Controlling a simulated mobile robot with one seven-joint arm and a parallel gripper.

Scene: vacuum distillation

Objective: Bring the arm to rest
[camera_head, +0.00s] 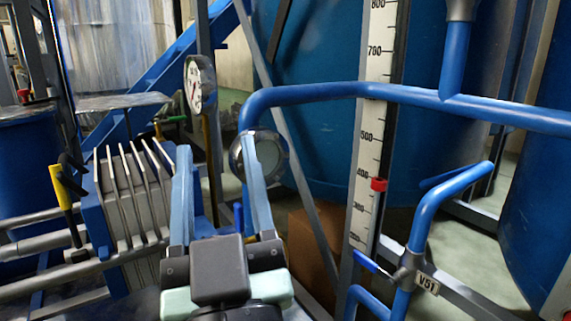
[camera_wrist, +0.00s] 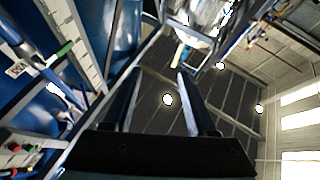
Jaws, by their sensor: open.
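My gripper (camera_head: 217,150) is in the lower middle of the head view, with its two blue fingers pointing up and spread apart. Nothing is between the fingers. In the wrist view my gripper (camera_wrist: 159,72) also shows two parted fingers with an empty gap, seen against the ceiling and its lamps. A round silver fitting (camera_head: 274,158) on a blue pipe (camera_head: 330,91) appears beside and behind the right finger in the head view. I cannot tell how much space lies between them.
A white scale (camera_head: 374,130) with a red marker (camera_head: 379,184) stands right of my gripper. A blue valve labelled V51 (camera_head: 427,283) is at lower right. A finned blue unit (camera_head: 128,195) and a yellow-handled valve (camera_head: 61,187) are on the left. Large blue tanks (camera_head: 320,60) stand behind.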

